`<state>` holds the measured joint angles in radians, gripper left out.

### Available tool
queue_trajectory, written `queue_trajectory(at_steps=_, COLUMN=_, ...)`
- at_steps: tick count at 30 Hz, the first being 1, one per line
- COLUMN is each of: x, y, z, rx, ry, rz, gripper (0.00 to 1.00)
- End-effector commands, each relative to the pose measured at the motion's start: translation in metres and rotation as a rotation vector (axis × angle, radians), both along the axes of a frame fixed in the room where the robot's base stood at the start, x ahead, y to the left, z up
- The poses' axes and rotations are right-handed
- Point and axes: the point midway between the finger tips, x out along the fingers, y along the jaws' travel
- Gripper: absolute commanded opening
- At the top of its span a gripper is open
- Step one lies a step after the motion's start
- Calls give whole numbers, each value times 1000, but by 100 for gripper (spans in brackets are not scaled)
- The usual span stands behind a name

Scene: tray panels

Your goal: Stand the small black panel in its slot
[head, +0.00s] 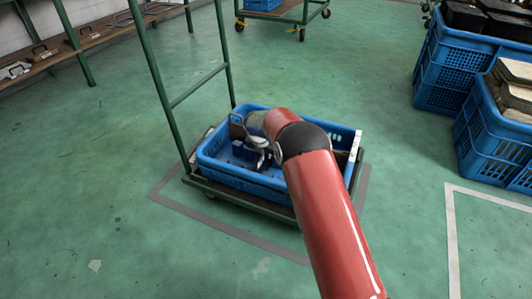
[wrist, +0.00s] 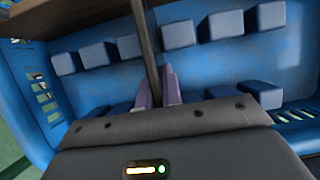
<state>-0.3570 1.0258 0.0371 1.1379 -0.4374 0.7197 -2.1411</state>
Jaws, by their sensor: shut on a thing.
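In the wrist view, my gripper (wrist: 158,88) has its two purple fingers close together on a thin dark panel (wrist: 147,42). I take it for the small black panel; it shows nearly edge-on and runs up the picture from between the fingers. Below it is the blue crate (wrist: 285,48), with two rows of blue blocks (wrist: 180,35) that leave gaps between them. I cannot tell whether the panel's lower edge is in a slot. In the head view, the crate (head: 240,183) sits on a cart and my arm reaches into it; the panel cannot be made out there.
A broad dark brown piece (wrist: 70,18) crosses the top of the wrist view. The cart's green upright frame (head: 152,75) stands at the crate's left. Stacked blue crates (head: 440,80) stand at the right. Open green floor surrounds the cart.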

Motion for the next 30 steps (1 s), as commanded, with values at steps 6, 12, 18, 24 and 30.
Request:
queue_trajectory(at_steps=6, x=0, y=0, z=0, rx=0, ry=0, rz=0, gripper=24)
queue_trajectory(at_steps=12, x=0, y=0, z=0, rx=0, ry=0, rz=0, gripper=33)
queue_trajectory(at_steps=18, x=-1, y=1, z=5, rx=1, ry=0, rz=0, gripper=33)
queue_trajectory(at_steps=24, x=-12, y=5, z=35, rx=2, ry=-1, rz=1, gripper=33)
queue_trajectory(at_steps=30, x=-23, y=8, z=63, rx=1, ry=-1, rz=0, gripper=33)
